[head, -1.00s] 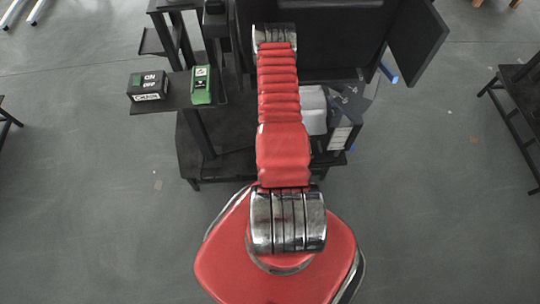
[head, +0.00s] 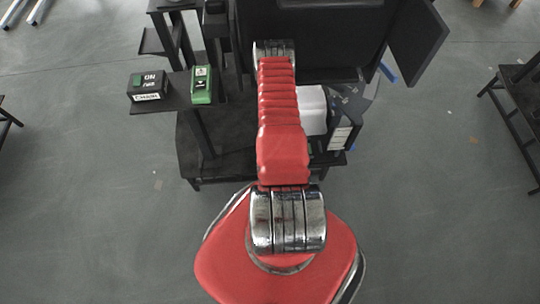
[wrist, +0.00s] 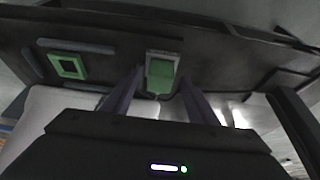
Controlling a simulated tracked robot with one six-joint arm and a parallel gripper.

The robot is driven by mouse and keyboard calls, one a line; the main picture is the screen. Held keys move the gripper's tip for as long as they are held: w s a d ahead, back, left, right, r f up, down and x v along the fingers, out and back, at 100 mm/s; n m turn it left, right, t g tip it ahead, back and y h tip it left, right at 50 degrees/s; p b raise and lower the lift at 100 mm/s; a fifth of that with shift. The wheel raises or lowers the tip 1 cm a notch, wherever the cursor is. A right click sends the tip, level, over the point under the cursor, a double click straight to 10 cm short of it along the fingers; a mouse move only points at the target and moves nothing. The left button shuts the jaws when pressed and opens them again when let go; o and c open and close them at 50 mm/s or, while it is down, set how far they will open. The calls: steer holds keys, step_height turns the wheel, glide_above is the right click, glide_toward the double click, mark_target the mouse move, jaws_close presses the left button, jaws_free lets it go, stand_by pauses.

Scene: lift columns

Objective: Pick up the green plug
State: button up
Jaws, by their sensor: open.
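The green plug (wrist: 160,74) shows in the wrist view as a green block with a pale grey surround on a dark panel, a little above the picture's middle. My gripper (wrist: 160,86) is open, with one dark finger to the left of the plug and one to the right. I cannot tell whether the fingers touch it or how far in front of it they are. In the head view my red arm reaches up the picture, and its far end, the gripper and the plug are hidden.
A hollow green square (wrist: 68,66) sits on the panel left of the plug. In the head view a green box (head: 201,90) and a black ON/OFF box (head: 147,87) rest on a shelf. A white container (head: 313,110) is right of my arm. Open floor lies around.

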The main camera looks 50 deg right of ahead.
steer(key=shift+w+d+f, duration=0.1)
steer(key=shift+d+f, duration=0.05)
steer(key=shift+f, duration=0.3)
steer(key=shift+c, duration=0.7)
steer(key=c, duration=0.9)
steer(key=shift+r, duration=0.1)
steer(key=shift+c, duration=0.2)
step_height(320, 180, up, 10)
stand_by(0.4)
